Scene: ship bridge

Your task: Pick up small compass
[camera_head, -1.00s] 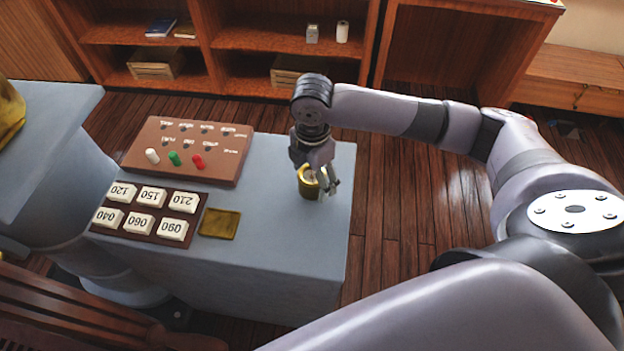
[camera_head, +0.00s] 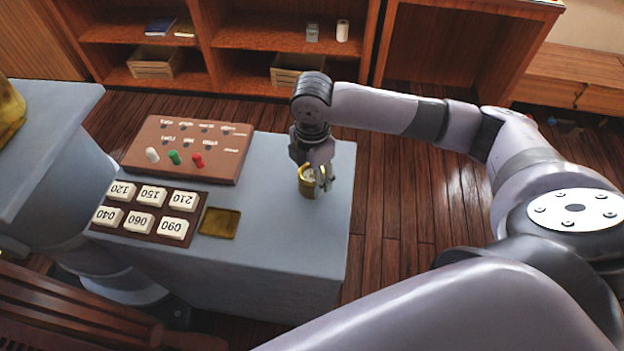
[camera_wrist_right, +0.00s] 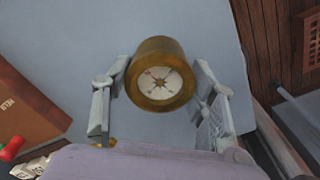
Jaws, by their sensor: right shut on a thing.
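The small compass (camera_head: 307,189) is a short brass cylinder with a white dial and a star-shaped rose. It stands upright near the right edge of the grey table (camera_head: 270,245). My right gripper (camera_head: 318,181) comes down over it and is shut on it. In the right wrist view the compass (camera_wrist_right: 160,85) sits between the two fingers of the gripper (camera_wrist_right: 161,68), one on each side, with the dial facing the camera. It seems to rest on the table. My left gripper is not in view.
A brown panel (camera_head: 215,150) with white, green and red knobs lies at the table's back left. In front are a tray of numbered blocks (camera_head: 152,210) and a flat brass square (camera_head: 220,222). The table's right edge is close to the compass. Wooden shelves (camera_head: 245,65) stand behind.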

